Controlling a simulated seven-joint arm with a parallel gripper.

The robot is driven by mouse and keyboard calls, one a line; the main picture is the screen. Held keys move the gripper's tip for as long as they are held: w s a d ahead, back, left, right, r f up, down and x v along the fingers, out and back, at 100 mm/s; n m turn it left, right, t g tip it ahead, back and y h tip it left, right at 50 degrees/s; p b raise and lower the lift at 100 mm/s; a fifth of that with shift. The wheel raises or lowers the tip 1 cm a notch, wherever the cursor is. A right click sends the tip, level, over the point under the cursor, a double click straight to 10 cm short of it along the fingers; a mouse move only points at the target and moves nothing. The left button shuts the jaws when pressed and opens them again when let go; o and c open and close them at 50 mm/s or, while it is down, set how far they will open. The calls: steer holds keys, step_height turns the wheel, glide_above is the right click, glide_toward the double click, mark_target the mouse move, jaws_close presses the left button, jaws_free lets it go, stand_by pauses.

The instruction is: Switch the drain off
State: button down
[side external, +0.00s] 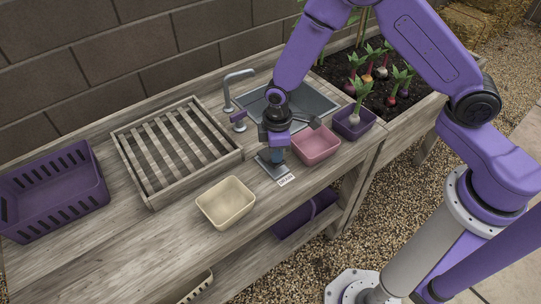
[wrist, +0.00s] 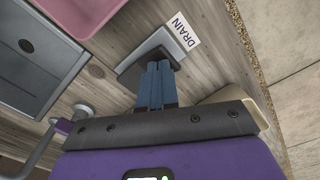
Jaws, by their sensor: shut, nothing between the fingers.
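The drain switch is a grey plate (side external: 266,167) on the wooden bench, with a white label reading DRAIN (side external: 286,180) beside it. In the wrist view the plate (wrist: 140,50) lies just beyond my fingertips and the DRAIN label (wrist: 182,32) is readable. My gripper (side external: 277,160) points down over the plate. Its blue fingers (wrist: 158,66) are shut together with nothing between them. A dark part of the switch shows at the fingertips in the wrist view. I cannot tell whether they touch it, and the switch's position is mostly hidden.
A pink bin (side external: 316,147) stands close right of my gripper, and a cream bin (side external: 226,204) stands front left. Behind are the sink (side external: 318,100), faucet (side external: 228,92) and slatted rack (side external: 152,142). A purple bin (side external: 355,125) holds a bulb plant. A purple basket (side external: 50,200) sits far left.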

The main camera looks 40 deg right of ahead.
steer(key=shift+f, duration=0.45)
stand_by(0.3)
steer(key=shift+r, duration=3.55)
steer(key=s+d+r, duration=0.4)
steer(key=s+r, duration=0.1)
steer(key=s, duration=0.3)
steer(key=s+d+r, duration=0.4)
steer(key=s+r, duration=0.1)
steer(key=s, duration=0.4)
steer(key=s+d+r, duration=0.5)
steer(key=s, duration=0.3)
steer(key=shift+s+r+n, duration=0.3)
steer(key=shift+d, duration=0.1)
